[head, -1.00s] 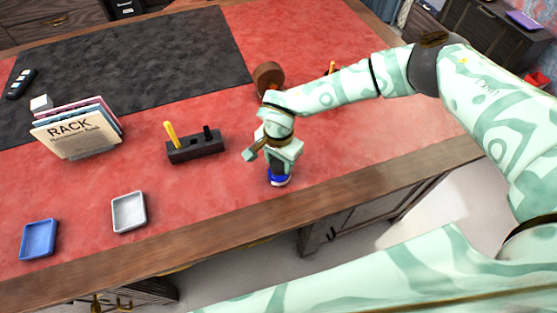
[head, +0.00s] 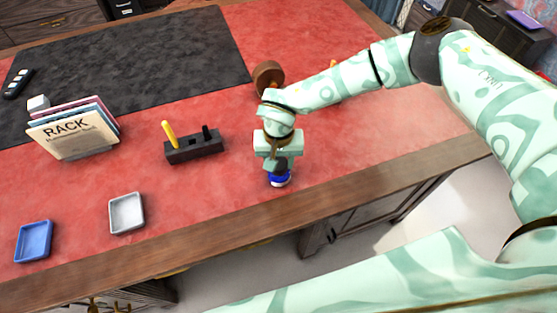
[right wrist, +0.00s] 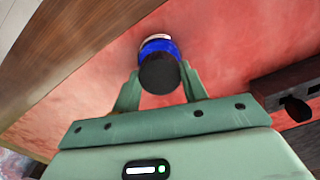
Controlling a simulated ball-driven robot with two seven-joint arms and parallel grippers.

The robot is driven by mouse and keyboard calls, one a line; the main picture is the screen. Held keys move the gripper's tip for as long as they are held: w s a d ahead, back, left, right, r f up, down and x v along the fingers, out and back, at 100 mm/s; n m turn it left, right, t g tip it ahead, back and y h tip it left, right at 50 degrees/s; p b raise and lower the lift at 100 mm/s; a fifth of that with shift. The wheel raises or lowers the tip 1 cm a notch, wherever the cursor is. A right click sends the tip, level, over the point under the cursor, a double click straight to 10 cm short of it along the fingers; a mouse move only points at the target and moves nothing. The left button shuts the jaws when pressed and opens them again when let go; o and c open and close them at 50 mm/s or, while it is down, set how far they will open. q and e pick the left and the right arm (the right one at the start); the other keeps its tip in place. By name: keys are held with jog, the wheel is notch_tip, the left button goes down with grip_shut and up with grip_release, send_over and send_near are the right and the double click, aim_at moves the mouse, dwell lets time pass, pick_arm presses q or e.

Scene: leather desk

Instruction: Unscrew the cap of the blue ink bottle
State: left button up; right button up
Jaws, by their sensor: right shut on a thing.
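The blue ink bottle (head: 280,180) stands on the red desk top near its front edge, below my right gripper (head: 279,163). In the right wrist view its blue body (right wrist: 160,46) shows behind a round black cap (right wrist: 159,73). My right gripper also shows in the right wrist view (right wrist: 160,88), with one finger on each side of the cap, shut on it. The bottle looks upright. The gripper and cap hide part of the bottle in the head view. My left gripper is not in view.
A black pen stand (head: 195,147) with a yellow pen is left of the bottle. A white tray (head: 126,213), a blue tray (head: 33,241) and a folder rack (head: 75,133) are further left. A round brown object (head: 268,76) is behind my arm.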

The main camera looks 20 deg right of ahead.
jog(key=shift+n, duration=0.4)
jog(key=shift+f+n+b, duration=0.1)
jog(key=shift+n+b, duration=0.2)
jog(key=shift+n, duration=1.7)
jog(key=shift+n+b, duration=0.4)
jog(key=shift+n, duration=1.6)
jog(key=shift+r, duration=0.2)
